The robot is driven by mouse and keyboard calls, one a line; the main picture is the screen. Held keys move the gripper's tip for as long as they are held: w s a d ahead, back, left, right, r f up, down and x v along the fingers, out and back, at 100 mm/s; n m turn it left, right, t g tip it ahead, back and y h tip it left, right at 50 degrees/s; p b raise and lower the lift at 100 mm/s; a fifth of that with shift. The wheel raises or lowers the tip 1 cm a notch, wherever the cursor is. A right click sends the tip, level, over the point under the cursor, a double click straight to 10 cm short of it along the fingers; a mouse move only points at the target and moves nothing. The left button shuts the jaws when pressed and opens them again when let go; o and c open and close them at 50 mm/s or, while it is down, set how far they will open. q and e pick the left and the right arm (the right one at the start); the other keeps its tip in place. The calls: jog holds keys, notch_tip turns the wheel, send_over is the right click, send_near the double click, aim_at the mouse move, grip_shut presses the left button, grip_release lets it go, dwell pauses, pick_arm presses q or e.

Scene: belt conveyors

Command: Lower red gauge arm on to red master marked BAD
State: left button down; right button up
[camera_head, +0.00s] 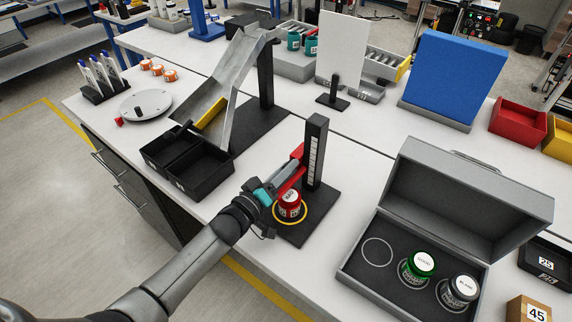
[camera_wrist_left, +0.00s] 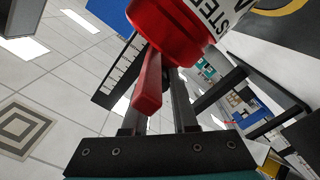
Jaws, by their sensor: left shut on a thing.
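The red master (camera_head: 289,204), a red jar with a white label reading BAD on its lid, stands inside a yellow ring on the gauge's black base. The red gauge arm (camera_head: 291,179) reaches from the black upright post (camera_head: 316,150) toward the jar's top. My left gripper (camera_head: 273,193) is beside the jar, shut on the gauge arm. In the left wrist view the red bar of the gauge arm (camera_wrist_left: 149,85) lies between the fingers (camera_wrist_left: 160,105), close to the red master (camera_wrist_left: 170,30). I cannot tell whether the arm touches the lid. My right gripper is out of view.
An open grey case (camera_head: 412,289) at right holds a green jar marked GOOD (camera_head: 418,267) and a grey jar (camera_head: 459,290); one ringed place is empty. Black bins (camera_head: 185,165) and a metal chute (camera_head: 235,85) stand left of the gauge. Bare white table lies between gauge and case.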

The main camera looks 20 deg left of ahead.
pick_arm(q)
notch_tip(320, 180, down, 2)
jog(key=shift+f+b, duration=0.1)
jog(key=shift+b, duration=0.35)
jog(key=shift+s, duration=0.1)
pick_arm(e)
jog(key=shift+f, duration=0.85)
pick_arm(q)
jog(key=shift+f, duration=0.1)
jog(key=c, duration=0.7)
grip_release()
jog(key=shift+s+a, duration=0.2)
jog(key=shift+s, duration=0.25)
jog(key=p+v, duration=0.1)
jog(key=v, duration=1.3)
jog(key=shift+s+r, duration=0.1)
jog(key=shift+r, duration=0.1)
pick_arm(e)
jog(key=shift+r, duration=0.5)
